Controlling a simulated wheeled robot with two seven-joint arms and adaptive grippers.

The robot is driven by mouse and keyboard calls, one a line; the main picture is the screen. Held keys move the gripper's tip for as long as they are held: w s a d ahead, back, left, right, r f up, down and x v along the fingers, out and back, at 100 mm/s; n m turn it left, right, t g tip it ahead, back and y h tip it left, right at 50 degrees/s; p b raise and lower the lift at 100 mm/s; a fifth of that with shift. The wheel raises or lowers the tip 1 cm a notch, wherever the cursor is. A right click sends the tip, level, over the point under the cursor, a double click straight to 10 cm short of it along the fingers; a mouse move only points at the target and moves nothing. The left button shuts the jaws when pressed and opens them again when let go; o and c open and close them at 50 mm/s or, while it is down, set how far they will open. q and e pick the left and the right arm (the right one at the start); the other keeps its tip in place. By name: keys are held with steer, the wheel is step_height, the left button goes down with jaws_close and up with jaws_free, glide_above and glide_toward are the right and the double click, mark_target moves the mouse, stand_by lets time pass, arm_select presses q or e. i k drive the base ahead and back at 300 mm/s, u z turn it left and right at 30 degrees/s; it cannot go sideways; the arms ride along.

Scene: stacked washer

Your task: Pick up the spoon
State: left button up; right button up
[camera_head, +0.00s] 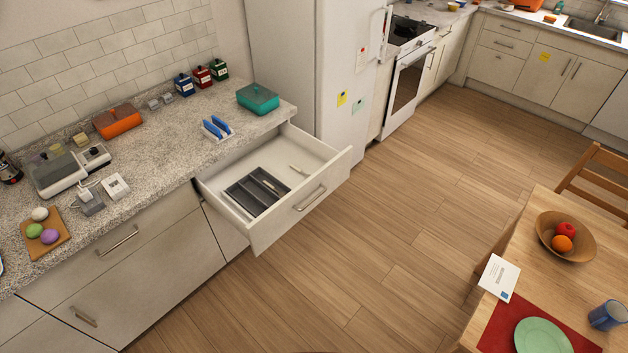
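An open drawer (325,172) juts out below the counter. In its left part lies a dark grey cutlery tray (237,193) with long compartments. A thin, light utensil (271,186) lies in the tray's right side; it is too small to tell whether it is a spoon. A short pale object (299,169) lies on the drawer floor to the right of the tray, and its kind is also unclear. Neither of my grippers is in view.
The granite counter (165,150) above the drawer holds a teal container (257,98), an orange container (117,121) and several jars. A white fridge (300,60) stands right behind the drawer. A wooden table (585,285) is at right. The floor between is clear.

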mark_target(292, 166)
steer(key=u, duration=0.7)
steer(key=i, duration=1.4)
steer(key=z, duration=0.55)
